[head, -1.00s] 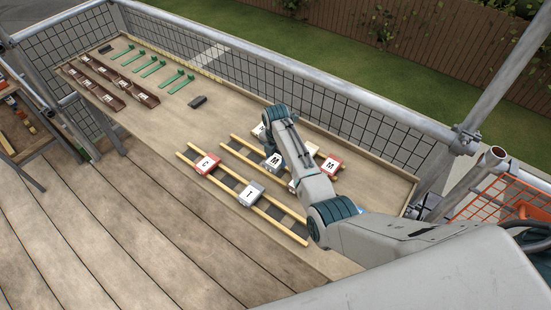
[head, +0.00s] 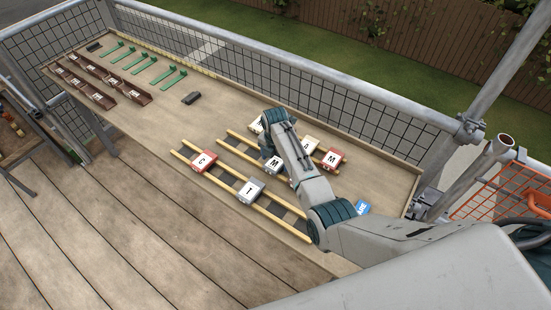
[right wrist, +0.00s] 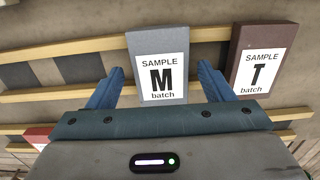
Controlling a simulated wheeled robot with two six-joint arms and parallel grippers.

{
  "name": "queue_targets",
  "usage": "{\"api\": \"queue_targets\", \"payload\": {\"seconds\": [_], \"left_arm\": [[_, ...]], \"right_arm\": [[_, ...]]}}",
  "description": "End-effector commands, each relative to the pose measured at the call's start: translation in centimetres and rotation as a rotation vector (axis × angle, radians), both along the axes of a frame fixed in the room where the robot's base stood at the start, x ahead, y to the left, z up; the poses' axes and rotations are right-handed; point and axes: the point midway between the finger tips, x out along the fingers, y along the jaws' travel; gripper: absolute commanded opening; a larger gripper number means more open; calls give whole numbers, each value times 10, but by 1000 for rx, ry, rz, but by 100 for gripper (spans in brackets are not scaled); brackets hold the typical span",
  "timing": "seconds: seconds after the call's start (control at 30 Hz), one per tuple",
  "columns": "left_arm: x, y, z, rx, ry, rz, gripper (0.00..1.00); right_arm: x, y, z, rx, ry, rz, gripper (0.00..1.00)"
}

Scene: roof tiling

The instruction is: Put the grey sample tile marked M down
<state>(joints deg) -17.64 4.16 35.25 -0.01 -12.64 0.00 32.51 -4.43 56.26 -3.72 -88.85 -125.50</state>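The grey sample tile marked M (right wrist: 163,75) lies flat across the pale battens in the right wrist view. It also shows in the head view (head: 273,165), partly covered by my right arm. My right gripper (right wrist: 160,70) has one blue finger on each side of this tile. The fingers stand apart, with a narrow gap at the tile's left edge. The right finger is close to the other edge, and I cannot tell if it touches. In the head view the fingertips are mostly hidden behind my wrist. My left gripper is not in view.
A dark brown T tile (right wrist: 262,62) lies just right of the M tile. A red C tile (head: 203,160), a grey T tile (head: 250,190) and a red M tile (head: 332,159) lie on battens nearby. Brown tiles (head: 130,92) and green pieces (head: 170,79) occupy the table's far left.

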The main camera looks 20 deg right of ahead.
Motion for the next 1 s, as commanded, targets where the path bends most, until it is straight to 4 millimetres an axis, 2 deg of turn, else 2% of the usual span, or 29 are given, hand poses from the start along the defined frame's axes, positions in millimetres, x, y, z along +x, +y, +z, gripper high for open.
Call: {"api": "queue_targets", "payload": {"seconds": [0.27,0.43,0.8,1.0], "left_arm": [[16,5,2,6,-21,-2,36],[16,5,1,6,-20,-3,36],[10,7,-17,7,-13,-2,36],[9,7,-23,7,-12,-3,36]], "right_arm": [[0,0,1,0,-1,0,74],[1,0,16,0,-4,0,74],[1,0,93,1,-4,0,74],[1,0,121,0,-2,0,74]]}}
